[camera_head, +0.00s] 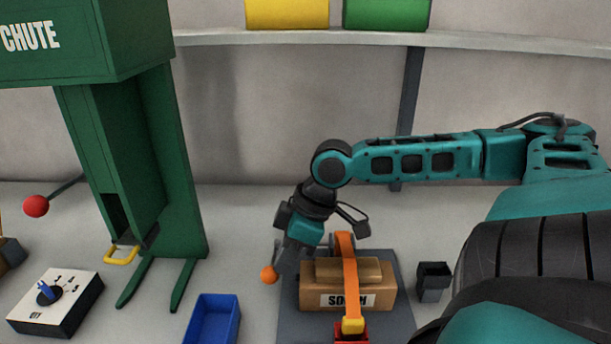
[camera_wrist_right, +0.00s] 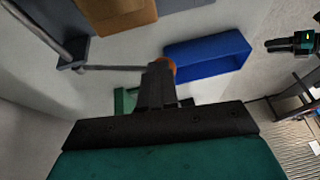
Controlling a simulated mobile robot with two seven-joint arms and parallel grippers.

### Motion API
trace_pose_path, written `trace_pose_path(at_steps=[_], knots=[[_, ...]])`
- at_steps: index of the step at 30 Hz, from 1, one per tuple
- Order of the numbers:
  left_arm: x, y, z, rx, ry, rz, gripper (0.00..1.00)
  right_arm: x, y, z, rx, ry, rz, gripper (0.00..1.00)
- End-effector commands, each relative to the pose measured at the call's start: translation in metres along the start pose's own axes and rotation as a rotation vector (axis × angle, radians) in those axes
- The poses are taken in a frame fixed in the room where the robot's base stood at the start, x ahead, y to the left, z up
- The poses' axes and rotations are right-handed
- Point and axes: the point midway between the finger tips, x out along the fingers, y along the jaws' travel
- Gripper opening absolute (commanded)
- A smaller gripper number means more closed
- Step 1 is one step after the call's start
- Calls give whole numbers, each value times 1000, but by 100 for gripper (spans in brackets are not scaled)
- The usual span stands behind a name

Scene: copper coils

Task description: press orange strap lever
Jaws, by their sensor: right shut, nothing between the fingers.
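The strap lever is a thin grey rod (camera_wrist_right: 112,68) with an orange ball knob (camera_head: 269,274) at its end, left of the strapped box. An orange strap (camera_head: 349,272) runs over the brown box (camera_head: 318,284), whose label is partly covered by it. My right gripper (camera_head: 283,266) points down close beside the knob. In the right wrist view its fingers (camera_wrist_right: 158,72) are shut and empty, and they partly hide the orange knob (camera_wrist_right: 172,66). I cannot tell whether they touch it. My left gripper is not in view.
A blue bin (camera_head: 213,320) stands left of the grey base plate (camera_head: 297,325). A green chute (camera_head: 180,170), a white dial box (camera_head: 55,303) and a red ball (camera_head: 36,206) are on the left. A small dark cup (camera_head: 433,283) stands right of the box.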

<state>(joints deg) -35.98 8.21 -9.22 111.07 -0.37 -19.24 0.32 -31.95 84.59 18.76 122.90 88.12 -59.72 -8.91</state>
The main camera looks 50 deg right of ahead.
Motion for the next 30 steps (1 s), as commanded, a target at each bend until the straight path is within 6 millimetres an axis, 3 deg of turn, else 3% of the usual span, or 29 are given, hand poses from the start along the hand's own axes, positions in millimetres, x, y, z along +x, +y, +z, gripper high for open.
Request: trace_pose_path(at_steps=[5, 21, 30], knots=[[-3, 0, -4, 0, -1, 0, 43, -8, 0, 1, 2, -2, 1, 0], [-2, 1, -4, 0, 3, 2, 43, -79, 1, 0, 0, 6, 7, 0], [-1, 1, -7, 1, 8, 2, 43, -86, 1, 0, -1, 4, 7, 0]])
